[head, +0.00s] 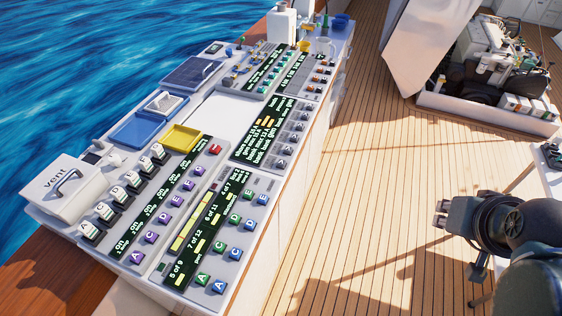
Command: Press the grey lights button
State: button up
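A long console runs along the left, its top crowded with switch panels. A panel in its middle has a dark display (262,132) and a column of grey buttons (290,138). Their lettering is too small to read, so I cannot tell which one is the lights button. Near panels have purple buttons (165,215) and green and blue buttons (235,221). My gripper (441,214) is at the right, over the deck, well apart from the console. It appears empty; I cannot tell how far its fingers are parted.
A yellow tray (183,138), a blue tray (133,131) and a white vent box (65,188) sit on the console. An engine (490,60) stands in a white-edged hatch at the upper right, beside a raised cover (425,40). The wooden deck (345,210) between is clear.

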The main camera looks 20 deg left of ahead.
grip_shut()
dwell(0.8)
dwell(0.4)
jog(key=w+a+r+g+h+p, duration=0.1)
jog(key=w+a+r+h+p, duration=0.15)
jog(key=w+a+p, duration=0.45)
jog(key=w+a+r+g+h+p, duration=0.1)
jog(key=w+a+r+g+p, duration=0.15)
jog(key=w+a, duration=0.8)
jog(key=a+f+h+p, duration=0.1)
jog(key=a+f+p, duration=0.1)
jog(key=a, duration=0.7)
jog(key=s+a+f+t+h+p, duration=0.1)
jog(key=a+f+p, duration=0.1)
jog(key=a, duration=0.8)
jog(key=a+f+t+h+p, duration=0.1)
jog(key=a+f+p, duration=0.2)
jog(key=a, duration=0.6)
jog(key=shift+s+a+m+p, duration=0.3)
jog(key=shift+s+p, duration=0.05)
jog(key=shift+p, duration=0.45)
